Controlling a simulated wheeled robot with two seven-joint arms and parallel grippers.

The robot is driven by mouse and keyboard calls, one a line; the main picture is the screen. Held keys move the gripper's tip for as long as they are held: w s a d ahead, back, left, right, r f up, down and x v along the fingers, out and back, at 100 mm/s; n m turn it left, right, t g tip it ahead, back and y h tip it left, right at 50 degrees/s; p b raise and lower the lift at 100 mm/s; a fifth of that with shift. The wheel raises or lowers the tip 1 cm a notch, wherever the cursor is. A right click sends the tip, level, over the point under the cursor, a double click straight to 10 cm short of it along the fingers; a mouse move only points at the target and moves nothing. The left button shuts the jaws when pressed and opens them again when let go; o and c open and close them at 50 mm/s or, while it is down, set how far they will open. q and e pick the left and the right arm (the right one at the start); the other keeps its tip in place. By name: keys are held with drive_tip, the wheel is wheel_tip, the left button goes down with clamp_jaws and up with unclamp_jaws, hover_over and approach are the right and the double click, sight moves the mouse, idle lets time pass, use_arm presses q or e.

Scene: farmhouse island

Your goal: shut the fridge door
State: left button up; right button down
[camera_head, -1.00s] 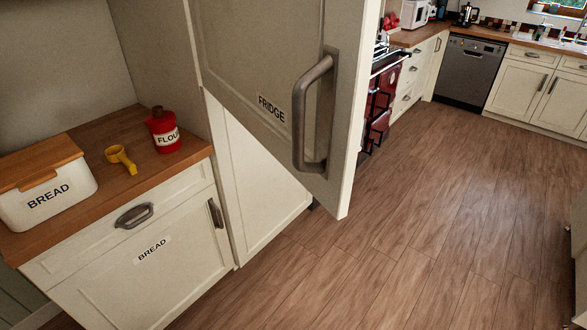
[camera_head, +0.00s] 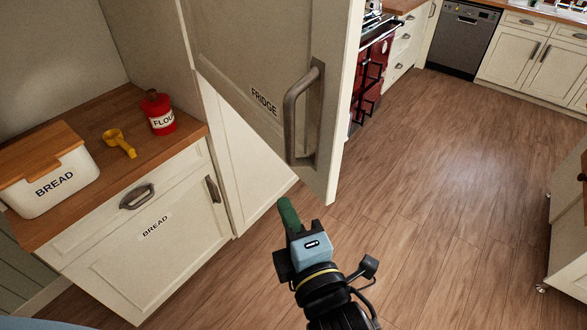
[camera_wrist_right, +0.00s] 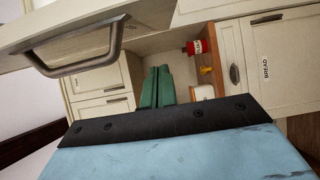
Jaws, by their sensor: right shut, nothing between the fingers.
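The fridge door (camera_head: 240,60) is a cream panel labelled FRIDGE. It stands ajar, swung out from its cabinet, with its edge toward the room. Its grey bar handle (camera_head: 303,115) is on the outer face near that edge. My right gripper (camera_head: 288,212) comes up from the bottom, below the handle and apart from the door. Its green fingers are together and empty. In the right wrist view, the fingers (camera_wrist_right: 157,87) point into the scene and the handle (camera_wrist_right: 80,65) is at upper left. My left gripper is not in view.
A wooden counter (camera_head: 65,108) at left holds a bread bin (camera_head: 50,185), a yellow scoop (camera_head: 119,142) and a red flour canister (camera_head: 158,112). A red range (camera_head: 371,75) stands beyond the door. The wooden floor (camera_head: 430,180) at right is clear. A wheeled unit (camera_head: 570,230) edges the far right.

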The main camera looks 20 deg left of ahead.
drive_tip(key=w+a+p, duration=0.1)
drive_tip(key=w+a, duration=0.1)
drive_tip(key=w, duration=0.7)
drive_tip(key=shift+p, duration=0.35)
drive_tip(key=shift+d, duration=0.15)
